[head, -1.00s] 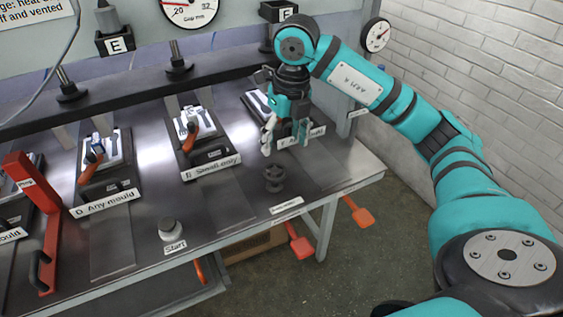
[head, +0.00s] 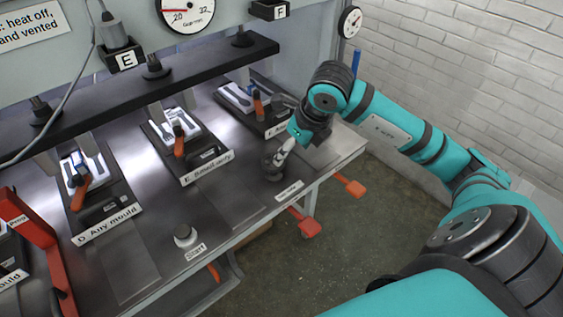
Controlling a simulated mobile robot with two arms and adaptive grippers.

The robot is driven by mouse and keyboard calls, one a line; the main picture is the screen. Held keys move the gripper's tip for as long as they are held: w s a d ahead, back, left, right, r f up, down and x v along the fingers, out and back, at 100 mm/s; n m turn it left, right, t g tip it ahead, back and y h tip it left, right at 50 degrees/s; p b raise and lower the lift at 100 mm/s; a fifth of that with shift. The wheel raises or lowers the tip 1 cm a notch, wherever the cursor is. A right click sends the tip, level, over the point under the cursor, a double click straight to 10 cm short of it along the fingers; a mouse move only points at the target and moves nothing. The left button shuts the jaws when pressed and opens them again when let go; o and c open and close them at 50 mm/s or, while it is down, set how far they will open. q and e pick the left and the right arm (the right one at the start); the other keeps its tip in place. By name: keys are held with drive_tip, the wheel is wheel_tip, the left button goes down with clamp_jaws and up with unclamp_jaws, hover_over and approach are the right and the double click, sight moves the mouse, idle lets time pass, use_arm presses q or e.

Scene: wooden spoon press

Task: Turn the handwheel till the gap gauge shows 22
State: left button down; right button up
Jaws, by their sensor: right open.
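The dark handwheel (head: 272,169) stands near the front edge of the bench, behind a small white label. The white round gap gauge (head: 187,13) is cut off by the top edge. The numbers 20 and 32 show on it, and a bit of red needle shows at its left; I cannot read the exact value. My right gripper (head: 284,152) is open. Its pale fingertips are low, just at the upper right of the handwheel and overlapping its edge in the view; I cannot tell whether they touch. My left gripper is not in view.
Mould stations with orange handles, such as D (head: 80,185) and E (head: 180,150), line the bench under a black bar. A Start button (head: 185,235) is at the front. A red lever frame (head: 40,245) stands at left. Orange pedals (head: 350,185) are below. A smaller gauge (head: 349,21) hangs right.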

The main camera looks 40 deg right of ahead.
sight(280, 167)
drive_tip(key=p+x, duration=0.1)
drive_tip(key=x, duration=0.7)
drive_tip(key=shift+w+f, duration=0.2)
drive_tip(key=shift+f, duration=0.35)
drive_tip(key=c, duration=1)
drive_tip(key=shift+o, duration=0.2)
drive_tip(key=shift+a+f+b, duration=0.1)
drive_tip(key=shift+b, duration=0.2)
drive_tip(key=shift+m, duration=0.3)
drive_tip(key=shift+s, duration=0.1)
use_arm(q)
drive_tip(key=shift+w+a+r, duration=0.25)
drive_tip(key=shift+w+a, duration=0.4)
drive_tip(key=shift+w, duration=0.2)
use_arm(e)
drive_tip(key=shift+a, duration=0.1)
